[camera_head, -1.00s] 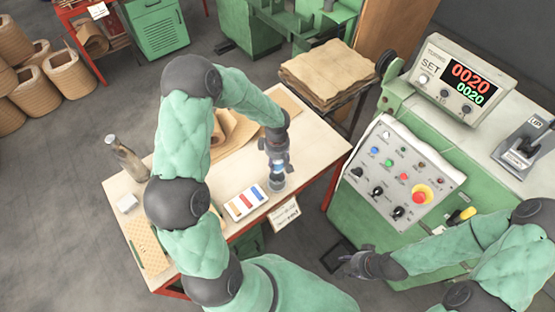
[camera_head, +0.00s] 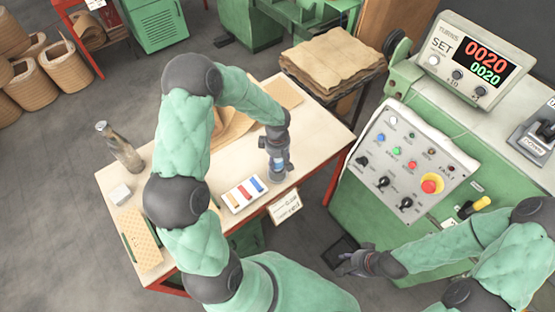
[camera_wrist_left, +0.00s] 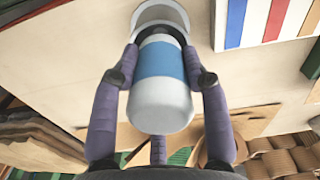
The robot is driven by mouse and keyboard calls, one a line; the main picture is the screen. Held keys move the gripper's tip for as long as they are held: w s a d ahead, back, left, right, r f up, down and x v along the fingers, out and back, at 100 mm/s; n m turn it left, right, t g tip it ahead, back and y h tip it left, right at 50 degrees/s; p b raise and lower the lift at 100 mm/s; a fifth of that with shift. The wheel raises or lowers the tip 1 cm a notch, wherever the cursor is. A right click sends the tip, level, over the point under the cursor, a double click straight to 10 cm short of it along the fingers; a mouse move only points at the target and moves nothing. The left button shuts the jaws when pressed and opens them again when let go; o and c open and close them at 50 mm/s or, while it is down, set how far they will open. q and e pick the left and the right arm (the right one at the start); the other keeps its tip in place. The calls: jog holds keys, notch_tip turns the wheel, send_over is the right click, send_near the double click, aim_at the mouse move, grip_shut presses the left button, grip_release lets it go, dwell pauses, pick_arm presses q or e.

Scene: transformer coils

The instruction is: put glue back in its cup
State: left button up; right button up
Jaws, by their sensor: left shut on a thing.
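The glue (camera_wrist_left: 160,100) is a white bottle with a blue band. My left gripper (camera_wrist_left: 160,68) is shut on it, one finger on each side. In the head view the glue (camera_head: 277,163) is partly hidden by my left gripper (camera_head: 276,157), which points down at the table's front right. The cup (camera_wrist_left: 160,14) is a pale round holder at the glue's far end. In the head view the cup (camera_head: 277,178) is directly below the glue. I cannot tell how far the glue is inside it. My right gripper (camera_head: 350,266) is away from the table, its fingers too small to read.
On the table (camera_head: 318,128), a card with coloured stripes (camera_head: 243,194) lies left of the cup. A hanging tag (camera_head: 285,207) is at the front edge. A control panel (camera_head: 412,165) stands right.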

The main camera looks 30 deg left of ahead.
pick_arm(q)
jog(key=shift+f, duration=0.25)
jog(key=o, duration=1.3)
notch_tip(320, 180, up, 12)
jog(key=shift+r, duration=0.1)
dwell(0.7)
